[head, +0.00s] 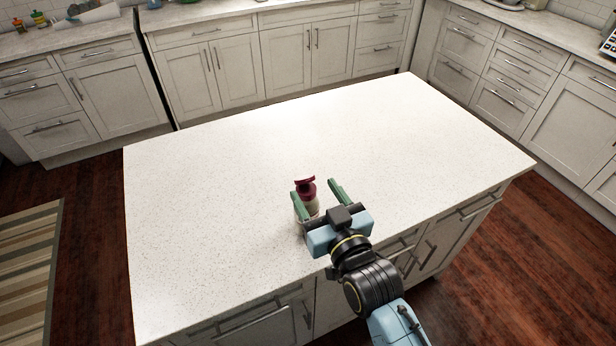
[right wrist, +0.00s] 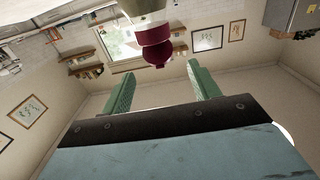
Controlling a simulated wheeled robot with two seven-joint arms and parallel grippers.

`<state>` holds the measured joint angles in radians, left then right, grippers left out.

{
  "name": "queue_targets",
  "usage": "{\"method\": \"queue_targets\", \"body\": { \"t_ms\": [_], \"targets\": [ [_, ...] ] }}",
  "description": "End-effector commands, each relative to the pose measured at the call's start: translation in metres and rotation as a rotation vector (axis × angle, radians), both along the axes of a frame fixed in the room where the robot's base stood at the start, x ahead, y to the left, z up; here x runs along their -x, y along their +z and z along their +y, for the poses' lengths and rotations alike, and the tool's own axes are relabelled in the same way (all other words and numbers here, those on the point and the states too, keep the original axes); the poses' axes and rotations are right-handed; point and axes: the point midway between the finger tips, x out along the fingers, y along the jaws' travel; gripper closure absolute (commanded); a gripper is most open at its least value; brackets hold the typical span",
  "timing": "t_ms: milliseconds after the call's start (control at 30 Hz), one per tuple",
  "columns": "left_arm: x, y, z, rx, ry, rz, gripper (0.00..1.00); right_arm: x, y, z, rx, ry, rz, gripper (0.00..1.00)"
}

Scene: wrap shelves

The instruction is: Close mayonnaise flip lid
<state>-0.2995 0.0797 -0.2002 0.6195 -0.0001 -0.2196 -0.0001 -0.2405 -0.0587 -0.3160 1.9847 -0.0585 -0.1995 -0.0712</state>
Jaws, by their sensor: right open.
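The mayonnaise bottle (head: 313,208) stands upright on the white island top, close to its front edge. Its body is pale and its cap (head: 308,191) is dark maroon. The flip lid (head: 305,181) shows as a separate piece tilted above the cap, so it looks open. My right gripper (head: 315,187) is open and empty at the bottle, its left green finger overlapping the body in the head view. In the right wrist view the picture is upside down; the maroon cap (right wrist: 154,40) appears just beyond the open fingers (right wrist: 160,68). I cannot tell whether they touch. My left gripper is not seen.
The island top (head: 230,180) is otherwise bare, with wide free room behind and left of the bottle. Drawers and handles line its front side. Cabinets and counters (head: 210,17) stand along the walls, and a striped rug (head: 28,265) lies at left.

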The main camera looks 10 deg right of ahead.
Motion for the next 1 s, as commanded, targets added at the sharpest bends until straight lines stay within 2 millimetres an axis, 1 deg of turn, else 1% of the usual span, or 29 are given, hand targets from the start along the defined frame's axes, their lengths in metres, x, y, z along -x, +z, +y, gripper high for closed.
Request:
{"method": "queue_targets", "body": {
  "t_ms": [33,100,200,300,433,667,767,1000],
  "targets": [
    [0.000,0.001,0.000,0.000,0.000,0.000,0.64,-0.010,0.001,0.003,0.000,0.000,-0.001,0.39],
    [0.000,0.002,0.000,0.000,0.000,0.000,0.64,-0.020,0.001,0.006,0.000,0.000,-0.001,0.39],
    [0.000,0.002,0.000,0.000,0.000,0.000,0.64,-0.032,0.000,0.009,0.000,0.000,0.000,0.39],
    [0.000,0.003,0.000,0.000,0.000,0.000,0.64,-0.039,0.000,0.011,0.000,0.000,0.001,0.39],
    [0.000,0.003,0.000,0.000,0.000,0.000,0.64,-0.043,0.000,0.012,0.000,0.000,0.001,0.39],
    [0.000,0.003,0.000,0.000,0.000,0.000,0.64,-0.043,0.000,0.012,0.000,0.000,0.001,0.39],
    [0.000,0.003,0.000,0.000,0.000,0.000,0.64,-0.043,0.000,0.012,0.000,0.000,0.001,0.51],
    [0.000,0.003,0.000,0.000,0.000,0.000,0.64,-0.043,0.000,0.012,0.000,0.000,0.001,0.82]
  ]
}}
